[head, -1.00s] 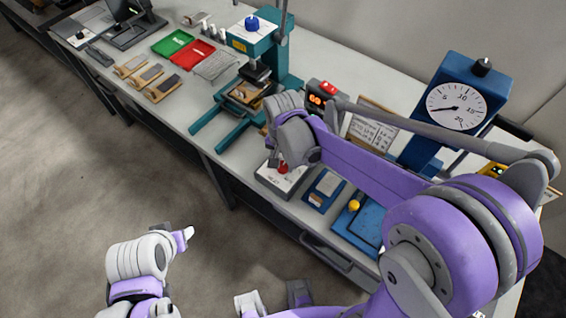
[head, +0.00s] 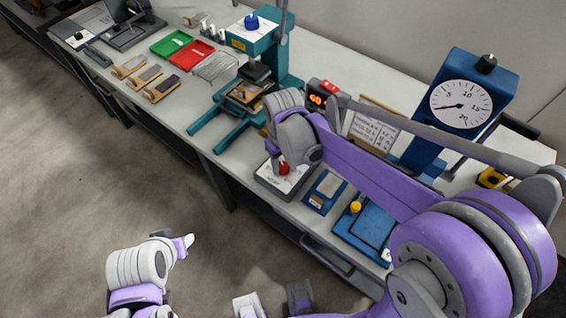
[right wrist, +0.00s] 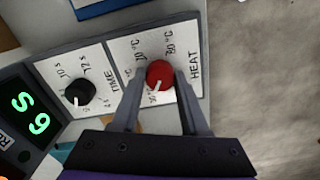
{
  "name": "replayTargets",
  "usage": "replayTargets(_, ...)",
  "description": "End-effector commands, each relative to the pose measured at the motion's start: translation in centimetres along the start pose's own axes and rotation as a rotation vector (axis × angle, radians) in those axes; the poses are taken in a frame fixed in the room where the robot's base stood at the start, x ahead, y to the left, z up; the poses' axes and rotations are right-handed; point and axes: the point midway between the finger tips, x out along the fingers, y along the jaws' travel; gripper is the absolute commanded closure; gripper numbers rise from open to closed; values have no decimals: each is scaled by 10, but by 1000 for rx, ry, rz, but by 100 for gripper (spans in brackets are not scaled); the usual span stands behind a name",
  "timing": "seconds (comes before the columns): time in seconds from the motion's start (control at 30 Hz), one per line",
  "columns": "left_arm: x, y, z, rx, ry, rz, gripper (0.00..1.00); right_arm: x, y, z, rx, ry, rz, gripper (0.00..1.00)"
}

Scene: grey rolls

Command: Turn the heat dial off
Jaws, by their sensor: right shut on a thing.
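The heat dial (right wrist: 160,72) is a round red knob on a white plate marked HEAT. Its white mark points down and slightly left in the right wrist view, near a partly hidden label. My right gripper (right wrist: 161,84) is shut on the dial, one finger on each side. In the head view the red dial (head: 283,168) sits on the control box (head: 268,185), with my right gripper (head: 284,157) above it, its fingers mostly hidden. My left gripper (head: 186,242) is at the lower left, over the floor, away from the bench; its jaw gap is not clear.
A black TIME dial (right wrist: 79,93) is beside the heat dial, with a lit green display (right wrist: 28,118) nearby. A teal press (head: 262,45) stands behind. My right arm crosses above the bench.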

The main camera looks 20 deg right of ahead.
Motion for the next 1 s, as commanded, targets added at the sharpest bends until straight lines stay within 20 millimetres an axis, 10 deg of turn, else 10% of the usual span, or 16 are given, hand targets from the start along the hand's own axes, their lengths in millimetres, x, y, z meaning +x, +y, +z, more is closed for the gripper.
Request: replayTargets(1.0,10,0,7,0,-5,0,50,0,0,0,-921,0,0,100)
